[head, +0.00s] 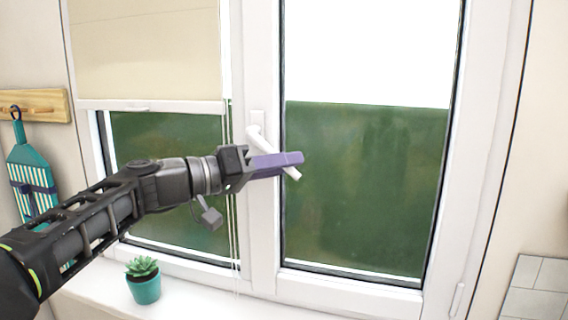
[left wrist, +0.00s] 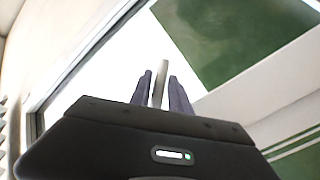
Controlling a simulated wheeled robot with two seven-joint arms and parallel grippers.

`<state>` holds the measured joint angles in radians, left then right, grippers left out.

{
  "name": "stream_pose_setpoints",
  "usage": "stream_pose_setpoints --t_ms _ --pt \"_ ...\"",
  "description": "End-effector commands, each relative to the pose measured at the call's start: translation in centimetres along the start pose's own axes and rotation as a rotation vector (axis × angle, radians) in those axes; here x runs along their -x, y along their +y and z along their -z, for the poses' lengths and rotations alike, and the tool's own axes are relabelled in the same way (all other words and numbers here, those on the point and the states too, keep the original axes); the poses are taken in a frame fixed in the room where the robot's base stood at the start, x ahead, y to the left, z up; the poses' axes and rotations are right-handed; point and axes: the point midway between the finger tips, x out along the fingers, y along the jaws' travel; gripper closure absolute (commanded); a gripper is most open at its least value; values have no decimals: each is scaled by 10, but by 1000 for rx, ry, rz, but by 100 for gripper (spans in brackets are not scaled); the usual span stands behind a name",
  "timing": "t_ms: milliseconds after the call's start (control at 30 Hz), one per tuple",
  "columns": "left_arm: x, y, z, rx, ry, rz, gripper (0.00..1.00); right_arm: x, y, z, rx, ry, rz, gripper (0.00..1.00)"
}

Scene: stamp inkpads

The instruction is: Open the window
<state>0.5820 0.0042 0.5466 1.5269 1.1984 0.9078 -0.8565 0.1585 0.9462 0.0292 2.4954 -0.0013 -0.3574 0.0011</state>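The white window handle (head: 291,174) sits on the frame between the two panes and slants down to the right from its mount. The right sash (head: 268,240) looks flush in its frame. My left gripper (head: 297,158), with purple fingers, is at the handle and hides the middle of the lever. In the left wrist view, the handle (left wrist: 161,76) stands between the two fingers (left wrist: 161,80), with small gaps visible on both sides. The fingers look open around the lever; whether either touches it cannot be told. My right gripper is not in view.
A beige blind (head: 145,50) covers the upper left pane, and its cords hang beside the handle. A small plant in a teal pot (head: 145,288) stands on the white sill (head: 190,300).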

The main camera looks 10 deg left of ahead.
Motion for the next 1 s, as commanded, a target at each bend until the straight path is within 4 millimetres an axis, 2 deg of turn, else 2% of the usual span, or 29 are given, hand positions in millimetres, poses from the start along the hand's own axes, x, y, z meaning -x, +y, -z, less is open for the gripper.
stream_pose_setpoints --t_ms 33,267,1000 --pt "0 0 0 0 0 0 82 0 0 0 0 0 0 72" --pt "0 0 0 0 0 0 100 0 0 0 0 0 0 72" --pt "0 0 0 0 0 0 100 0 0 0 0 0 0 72"
